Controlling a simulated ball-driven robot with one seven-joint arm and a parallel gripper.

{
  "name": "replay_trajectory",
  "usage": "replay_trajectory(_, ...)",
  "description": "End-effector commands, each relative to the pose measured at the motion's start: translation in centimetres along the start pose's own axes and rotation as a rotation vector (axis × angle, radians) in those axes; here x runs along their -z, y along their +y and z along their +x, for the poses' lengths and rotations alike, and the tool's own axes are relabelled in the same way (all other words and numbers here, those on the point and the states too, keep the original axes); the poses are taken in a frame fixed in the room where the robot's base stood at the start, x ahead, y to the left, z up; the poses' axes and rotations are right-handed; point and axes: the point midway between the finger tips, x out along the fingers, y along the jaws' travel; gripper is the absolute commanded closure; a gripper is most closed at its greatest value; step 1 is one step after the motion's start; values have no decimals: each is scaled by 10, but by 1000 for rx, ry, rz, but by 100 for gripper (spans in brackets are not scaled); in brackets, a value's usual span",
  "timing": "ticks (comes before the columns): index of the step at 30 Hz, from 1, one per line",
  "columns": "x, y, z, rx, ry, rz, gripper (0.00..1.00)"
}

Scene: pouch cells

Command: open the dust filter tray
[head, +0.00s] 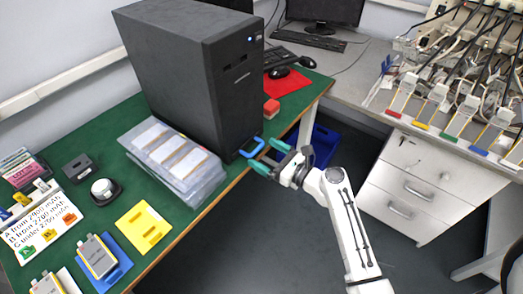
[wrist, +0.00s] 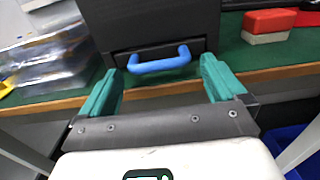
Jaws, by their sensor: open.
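The dust filter tray (wrist: 132,57) is a dark drawer front low on the black computer tower (head: 190,75). It looks shut, flush with the tower. Its blue handle (head: 258,146) sticks out toward the bench edge; it also shows in the wrist view (wrist: 160,67). My gripper (head: 268,156) is open, its teal fingers at the bench edge. In the wrist view, one finger stands to the left of the handle and the other to the right. Gaps remain between fingers and handle, and nothing is held.
Stacked clear plastic trays (head: 175,158) stand left of the tower on the green bench (head: 190,222). A red and white block (head: 271,108) lies to the right of the tower. A blue bin (head: 325,145) is below the bench. Open floor lies in front.

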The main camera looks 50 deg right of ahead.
Motion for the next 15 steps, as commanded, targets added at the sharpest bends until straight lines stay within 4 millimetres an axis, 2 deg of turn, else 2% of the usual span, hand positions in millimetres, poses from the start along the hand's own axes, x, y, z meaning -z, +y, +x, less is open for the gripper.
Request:
replay_trajectory(6, 0, 0, 20, -1, -1, 0, 3)
replay_trajectory(15, 0, 0, 22, 0, 0, 0, 3)
